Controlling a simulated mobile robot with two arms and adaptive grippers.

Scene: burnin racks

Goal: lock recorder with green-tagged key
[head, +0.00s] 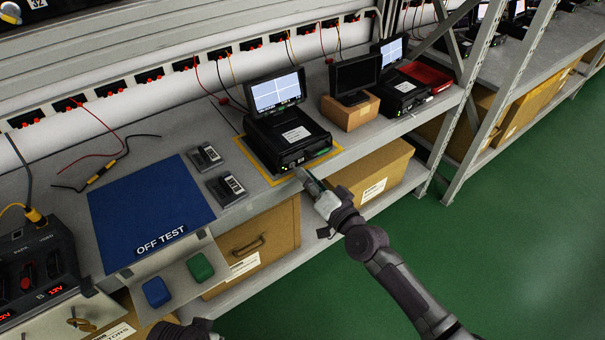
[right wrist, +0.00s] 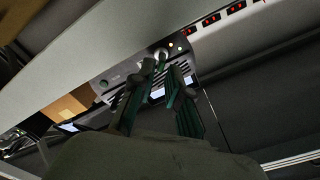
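The recorder (head: 288,138) stands on the shelf inside a yellow outline, with its lit screen (head: 277,93) above it. My right gripper (head: 308,180) is at its front edge, low on the front face. In the right wrist view, the fingers (right wrist: 157,88) are closed around a slim green piece (right wrist: 171,86), which looks like the green-tagged key. Its tip is at or very near a round silver lock (right wrist: 161,54) on the recorder's front; whether it is inserted I cannot tell. A dark part of my left arm shows at the bottom edge; its fingers are not clear.
A blue OFF TEST mat (head: 150,212) lies left of the recorder, with two small labelled devices (head: 226,188) between. A dark monitor on a cardboard box (head: 350,112) stands to the right. Green (head: 200,267) and blue (head: 157,292) pads sit on a lower panel. A rack post (head: 465,100) stands right.

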